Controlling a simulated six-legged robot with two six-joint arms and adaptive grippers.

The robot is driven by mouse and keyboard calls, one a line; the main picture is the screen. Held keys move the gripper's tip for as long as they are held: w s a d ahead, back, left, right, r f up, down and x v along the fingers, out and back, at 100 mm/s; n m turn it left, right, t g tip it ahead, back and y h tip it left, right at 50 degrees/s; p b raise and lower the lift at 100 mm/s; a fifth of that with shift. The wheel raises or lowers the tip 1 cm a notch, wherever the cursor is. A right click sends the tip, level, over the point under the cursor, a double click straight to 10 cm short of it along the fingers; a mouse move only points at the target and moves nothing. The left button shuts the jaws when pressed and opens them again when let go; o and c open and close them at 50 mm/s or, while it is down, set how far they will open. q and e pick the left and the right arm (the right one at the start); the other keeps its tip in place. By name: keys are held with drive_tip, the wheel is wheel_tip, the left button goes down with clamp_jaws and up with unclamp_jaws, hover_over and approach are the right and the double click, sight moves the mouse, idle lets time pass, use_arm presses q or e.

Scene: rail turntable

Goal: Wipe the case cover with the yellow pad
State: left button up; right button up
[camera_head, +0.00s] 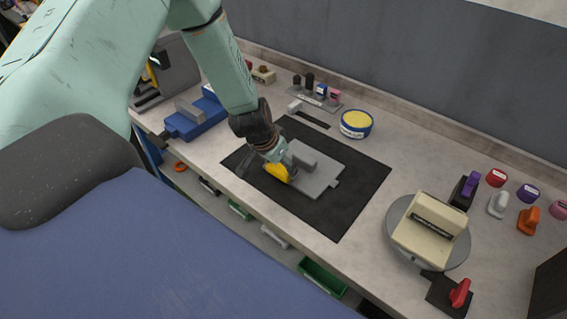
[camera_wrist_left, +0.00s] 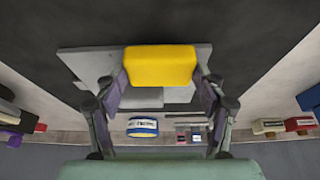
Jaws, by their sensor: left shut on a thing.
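The case cover (camera_head: 322,181) is a flat grey plate with a raised block, lying on the black mat (camera_head: 345,212). In the left wrist view the cover (camera_wrist_left: 88,66) shows behind the pad. My left gripper (camera_head: 274,165) is shut on the yellow pad (camera_head: 278,172), at the left part of the cover. In the left wrist view the pad (camera_wrist_left: 160,66) sits between both fingers and hides part of the cover. Whether the pad touches the cover I cannot tell. My right gripper is not in view.
A blue tin with a yellow top (camera_head: 356,124) stands behind the mat. A blue vise (camera_head: 196,117) is at the left. A turntable (camera_head: 398,215) bearing a cream block is at the right, with several coloured stamps and caps beyond. The mat's right part is clear.

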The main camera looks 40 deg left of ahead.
use_arm(q)
drive_tip(key=shift+a, duration=0.1)
drive_tip(key=shift+a+p, duration=0.5)
drive_tip(key=shift+w+a+p, duration=0.15)
drive_tip(key=shift+a+p, duration=0.25)
drive_tip(key=shift+a, duration=0.6)
drive_tip(key=shift+d, duration=0.15)
drive_tip(key=shift+s+d+b, duration=0.2)
drive_tip(key=shift+d+b, duration=0.45)
drive_tip(key=shift+d, duration=0.9)
drive_tip(key=shift+d+f, duration=0.1)
drive_tip(key=shift+d, duration=0.05)
drive_tip(key=shift+s+d+b, duration=0.1)
drive_tip(key=shift+d+b, duration=0.5)
drive_tip(key=shift+d, duration=0.75)
drive_tip(key=shift+d, duration=0.1)
